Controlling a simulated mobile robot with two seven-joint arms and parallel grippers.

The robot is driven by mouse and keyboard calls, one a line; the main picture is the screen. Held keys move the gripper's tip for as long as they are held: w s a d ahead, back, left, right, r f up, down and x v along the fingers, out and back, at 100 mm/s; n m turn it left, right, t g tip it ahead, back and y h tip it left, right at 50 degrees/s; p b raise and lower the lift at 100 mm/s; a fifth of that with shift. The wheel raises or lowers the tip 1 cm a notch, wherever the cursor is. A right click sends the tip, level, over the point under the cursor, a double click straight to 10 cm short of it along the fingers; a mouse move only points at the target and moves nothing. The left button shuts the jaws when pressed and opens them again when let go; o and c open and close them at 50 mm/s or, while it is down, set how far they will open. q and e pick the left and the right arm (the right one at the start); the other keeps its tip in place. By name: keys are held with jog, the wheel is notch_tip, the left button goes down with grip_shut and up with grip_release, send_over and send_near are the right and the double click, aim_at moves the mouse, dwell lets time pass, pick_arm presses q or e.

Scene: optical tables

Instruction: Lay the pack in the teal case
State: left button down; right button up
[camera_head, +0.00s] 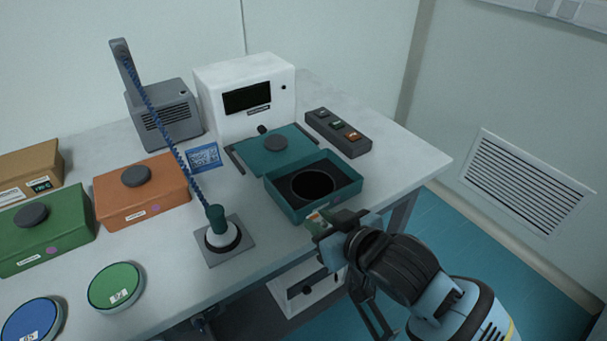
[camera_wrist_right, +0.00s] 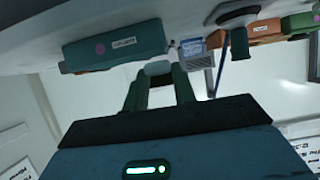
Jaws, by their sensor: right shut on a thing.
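The teal case (camera_head: 283,203) stands open near the front right edge of the table, its lid (camera_head: 262,157) folded back behind it. A dark round recess (camera_head: 312,185) shows inside, with nothing lying in it. It also shows in the right wrist view (camera_wrist_right: 120,45), upside down. My right gripper (camera_head: 322,224) is just in front of the case, apart from its inside. It is shut on the pack (camera_head: 317,216), a small piece with green, red and pale patches, mostly hidden by the fingers. In the right wrist view the pack (camera_wrist_right: 158,68) is pale between the fingertips. My left gripper is not in view.
An orange case (camera_head: 160,205), a green case (camera_head: 60,240) and a brown box (camera_head: 30,168) stand left. A corded handset (camera_head: 217,225) sits in a grey base. A white instrument (camera_head: 225,80) and a button box (camera_head: 340,132) are behind the teal case. Round green (camera_head: 116,287) and blue (camera_head: 32,320) discs lie front left.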

jog(key=shift+w+a+r, duration=0.1)
jog(key=shift+w+a, duration=0.05)
jog(key=shift+w, duration=0.05)
jog(key=b, duration=0.1)
send_over(317, 189)
jog(key=shift+s+f, duration=0.1)
jog(key=shift+f, duration=0.6)
jog(key=shift+f, duration=1.75)
jog(key=shift+f, duration=0.2)
jog(key=o, duration=0.8)
jog(key=shift+o, duration=0.7)
